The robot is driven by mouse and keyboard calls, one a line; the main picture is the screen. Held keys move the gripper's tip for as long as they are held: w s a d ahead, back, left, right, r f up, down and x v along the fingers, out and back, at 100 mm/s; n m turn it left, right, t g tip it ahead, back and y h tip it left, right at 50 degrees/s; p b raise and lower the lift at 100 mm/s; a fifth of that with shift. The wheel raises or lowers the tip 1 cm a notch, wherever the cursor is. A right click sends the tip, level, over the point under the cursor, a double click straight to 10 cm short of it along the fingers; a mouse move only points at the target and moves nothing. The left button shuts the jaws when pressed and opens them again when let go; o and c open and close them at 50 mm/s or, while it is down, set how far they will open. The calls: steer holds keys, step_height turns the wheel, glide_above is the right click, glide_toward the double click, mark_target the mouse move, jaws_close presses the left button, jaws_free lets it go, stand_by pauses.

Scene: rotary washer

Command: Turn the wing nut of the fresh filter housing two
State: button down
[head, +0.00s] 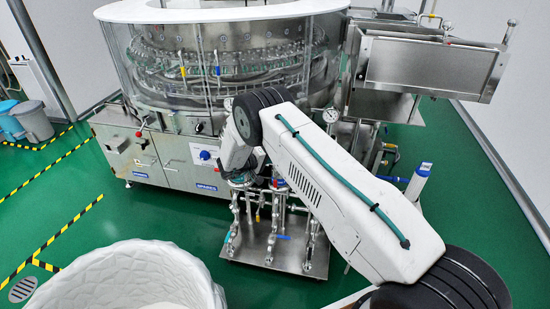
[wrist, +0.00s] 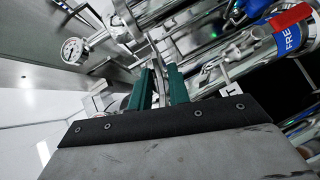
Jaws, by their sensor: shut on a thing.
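In the wrist view my gripper (wrist: 161,75) has its two green fingers closed around a narrow metal piece, which looks like a wing of the wing nut (wrist: 157,58). Its lower part is hidden between the fingers. A steel filter housing with a blue label reading "FRE" and a red band (wrist: 288,30) shows at the upper right; the rest of the label is cut off. I cannot tell which housing the wing nut belongs to. In the head view my arm hides the fingertips and most of the housings above the steel skid (head: 275,253).
A pressure gauge (wrist: 72,49) and steel pipes crowd close around the fingers. In the head view, pipes with blue and yellow handles stand on the skid before the rotary washer (head: 150,150). A white basket (head: 120,275) stands front left. Green floor is free at the left.

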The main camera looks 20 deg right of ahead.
steer(key=shift+w+r+n+h, duration=0.1)
steer(key=shift+w+n+h, duration=0.1)
steer(key=shift+n+h, duration=0.15)
stand_by(0.4)
steer(key=c, duration=1.5)
jaws_free()
steer(key=shift+c, duration=0.2)
steer(key=shift+s, duration=0.1)
steer(key=v, duration=0.7)
steer(key=shift+a, duration=0.4)
